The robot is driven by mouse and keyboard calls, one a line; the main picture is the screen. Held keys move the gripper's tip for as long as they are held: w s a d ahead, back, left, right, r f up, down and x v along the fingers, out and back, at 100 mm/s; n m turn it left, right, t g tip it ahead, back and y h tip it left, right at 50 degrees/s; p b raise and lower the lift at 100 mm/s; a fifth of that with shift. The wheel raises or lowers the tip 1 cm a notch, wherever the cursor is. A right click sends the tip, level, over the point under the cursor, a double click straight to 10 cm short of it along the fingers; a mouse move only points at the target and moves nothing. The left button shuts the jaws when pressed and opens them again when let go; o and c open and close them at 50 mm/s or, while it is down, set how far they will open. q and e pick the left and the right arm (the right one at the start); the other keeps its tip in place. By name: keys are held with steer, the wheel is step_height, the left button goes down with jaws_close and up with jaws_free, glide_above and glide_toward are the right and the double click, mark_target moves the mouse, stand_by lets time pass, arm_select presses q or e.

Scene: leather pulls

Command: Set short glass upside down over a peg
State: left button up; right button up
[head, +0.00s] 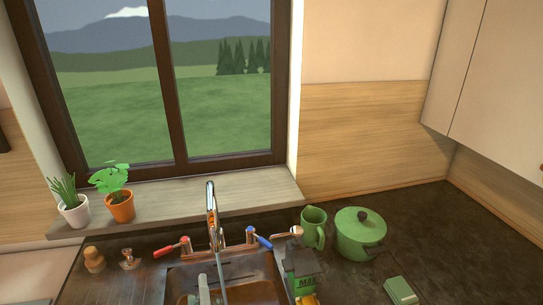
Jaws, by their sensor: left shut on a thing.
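A small pale grey-green shape in the sink at the bottom edge appears to be the tip of my left gripper (204,291). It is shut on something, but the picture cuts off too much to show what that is. I cannot clearly make out a short glass. I cannot pick out a peg with certainty either. My right gripper is not in view.
The faucet (211,212) rises behind the sink (253,264), between a red-handled tap (172,248) and a blue-handled tap (260,240).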

arm_select(q)
steer(key=shift+m, duration=1.2)
steer(key=m, duration=0.3)
steer(key=shift+b, duration=0.4)
steer(key=m, duration=0.4)
steer(key=shift+m+b, duration=0.3)
steer(key=shift+m, duration=0.9)
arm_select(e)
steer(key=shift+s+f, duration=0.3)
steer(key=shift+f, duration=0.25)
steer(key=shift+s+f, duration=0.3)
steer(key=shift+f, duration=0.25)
